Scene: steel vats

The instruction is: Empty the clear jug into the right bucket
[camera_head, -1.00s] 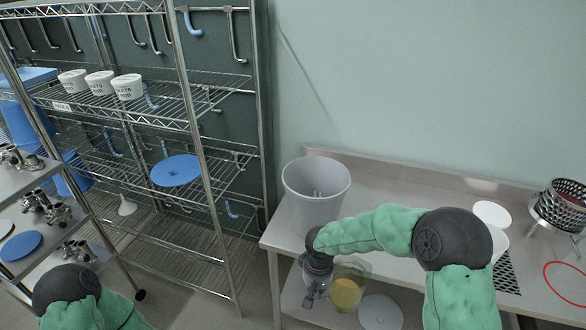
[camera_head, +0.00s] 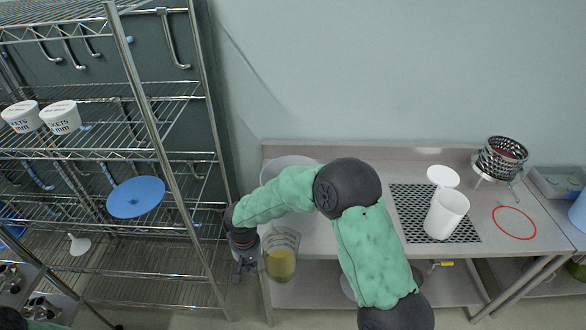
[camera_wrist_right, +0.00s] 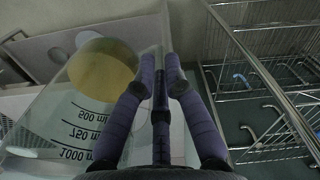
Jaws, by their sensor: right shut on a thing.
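The clear jug (camera_head: 281,262), with yellow contents in its lower part, hangs roughly upright off the front left corner of the steel table. My right gripper (camera_head: 243,268) is shut on it from the left side. In the right wrist view the jug (camera_wrist_right: 75,115) shows its volume marks beside my gripper's fingers (camera_wrist_right: 165,85). A large pale grey bucket (camera_head: 287,163) stands on the table's left end, mostly hidden behind my right arm. A white container (camera_head: 447,214) stands farther right; I cannot tell if it counts as a bucket.
The steel table (camera_head: 330,152) runs along the wall. On it are a perforated mat (camera_head: 410,205), a small white round item (camera_head: 443,176), a red ring (camera_head: 514,222) and a perforated metal basket (camera_head: 502,158). A wire rack (camera_head: 150,110) with a blue disc (camera_head: 136,197) stands left.

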